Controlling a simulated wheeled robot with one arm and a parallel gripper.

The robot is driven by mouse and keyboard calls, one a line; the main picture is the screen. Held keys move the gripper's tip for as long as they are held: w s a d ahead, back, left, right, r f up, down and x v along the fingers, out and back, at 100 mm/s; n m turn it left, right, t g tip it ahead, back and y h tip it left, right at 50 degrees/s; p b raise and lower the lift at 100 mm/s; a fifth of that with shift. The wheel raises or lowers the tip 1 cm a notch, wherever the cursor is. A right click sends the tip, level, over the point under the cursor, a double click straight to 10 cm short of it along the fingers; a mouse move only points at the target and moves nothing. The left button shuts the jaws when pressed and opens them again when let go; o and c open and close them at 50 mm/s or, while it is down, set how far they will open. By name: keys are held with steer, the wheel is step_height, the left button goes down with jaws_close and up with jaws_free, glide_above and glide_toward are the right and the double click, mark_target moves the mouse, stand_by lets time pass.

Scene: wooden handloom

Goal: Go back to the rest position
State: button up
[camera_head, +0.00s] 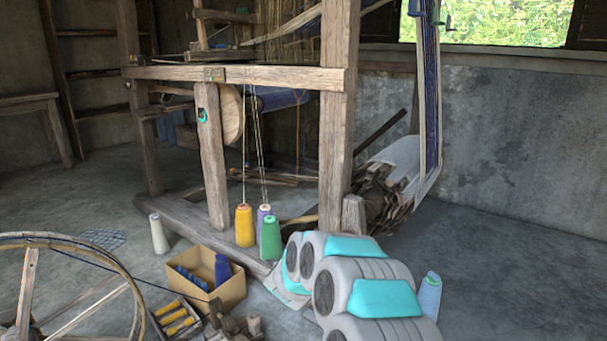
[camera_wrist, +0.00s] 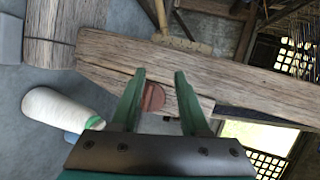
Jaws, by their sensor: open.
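In the wrist view my gripper (camera_wrist: 160,75) is open, its two green fingers apart with nothing held. A wooden beam (camera_wrist: 115,60) of the loom lies behind the fingers. A small reddish-brown piece (camera_wrist: 154,97) shows between them against the beam; I cannot tell what it is. In the head view my grey and teal arm fills the lower right, in front of the loom (camera_head: 337,120). The gripper itself cannot be made out there.
Yellow (camera_head: 244,226), purple (camera_head: 263,213) and green (camera_head: 270,238) thread cones stand by the loom base. A white cone (camera_head: 159,234), a cardboard box (camera_head: 232,291) and a spinning wheel (camera_head: 28,290) are left. A pale blue cone (camera_head: 429,296) stands right of my arm. Right floor is clear.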

steer(key=s+a+r+n+g+y, duration=0.2)
steer(key=s+a+r+n+y, duration=0.4)
steer(key=s, duration=0.1)
steer(key=s+r+n+g+y, duration=0.2)
steer(key=s+n+g, duration=0.3)
steer(key=s, duration=0.9)
steer(key=s+d+n+g+h, duration=0.1)
steer(key=s+d+n+g, duration=0.35)
steer(key=s, duration=0.85)
steer(key=s+d+n+g+h, duration=0.2)
steer(key=s+d, duration=0.5)
steer(key=s, duration=0.7)
steer(key=s+d+n+g+h, duration=0.1)
steer(key=s+d+n+g, duration=0.35)
steer(key=s, duration=0.85)
step_height(320, 180, up, 13)
steer(key=s+d+m+t+p, duration=0.1)
steer(key=d+m+p, duration=0.1)
steer(key=p, duration=1.2)
steer(key=shift+d+r+t, duration=0.2)
steer(key=shift+t, duration=0.2)
